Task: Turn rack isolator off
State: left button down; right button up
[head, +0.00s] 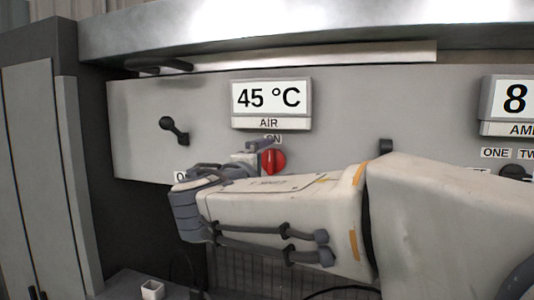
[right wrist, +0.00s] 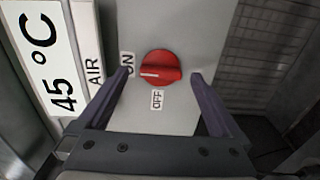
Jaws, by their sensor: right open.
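The red isolator knob (head: 273,161) is on the grey panel under the AIR display, with an ON label (head: 273,139) just above it. In the right wrist view the red knob (right wrist: 160,68) has a white mark pointing towards the ON label (right wrist: 127,63). The OFF label (right wrist: 157,99) is a quarter turn away; my gripper hides it in the head view. My right gripper (head: 257,157) is open in front of the knob, and in the right wrist view its fingertips (right wrist: 160,76) are on either side of it. Contact cannot be told. My left gripper is not in view.
The AIR display (head: 271,101) reads 45 °C. A black lever (head: 175,130) is left of it. An AMP display (head: 508,102) and ONE/TWO labels (head: 496,153) are at right. A metal ledge (head: 300,30) overhangs the panel. A small white box (head: 152,290) is low at left.

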jog(key=shift+w+d, duration=0.15)
jog(key=shift+w, duration=0.25)
jog(key=c, duration=1.4)
jog(key=shift+f, duration=0.1)
